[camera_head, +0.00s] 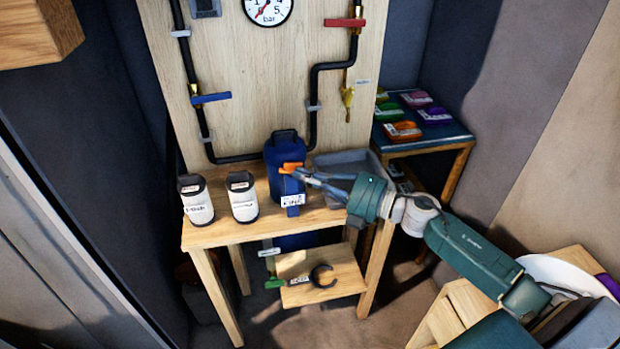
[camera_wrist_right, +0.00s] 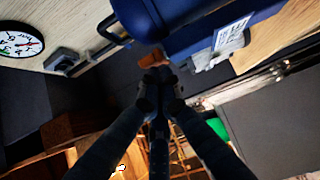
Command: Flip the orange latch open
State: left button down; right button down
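The orange latch (camera_head: 291,167) is on the front of a blue canister (camera_head: 272,163) that stands on the wooden bench. The canister has a dark handle on top and a white label low on its front. My right gripper (camera_head: 299,172) reaches in from the right, its fingertips at the latch. In the right wrist view the fingertips (camera_wrist_right: 158,76) are together, just below the orange latch (camera_wrist_right: 151,58) and close to the blue canister (camera_wrist_right: 205,22). Whether they touch it is hard to tell. My left gripper is not in view.
Two white containers (camera_head: 243,197) stand left of the canister on the bench (camera_head: 222,235). A grey bin (camera_head: 345,160) is right behind my gripper. Pipes with a blue valve handle (camera_head: 211,98) and a red one (camera_head: 345,22) run on the board. A side table (camera_head: 440,132) holds coloured items.

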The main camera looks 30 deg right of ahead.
jog(key=v, duration=1.2)
jog(key=shift+w, duration=0.1)
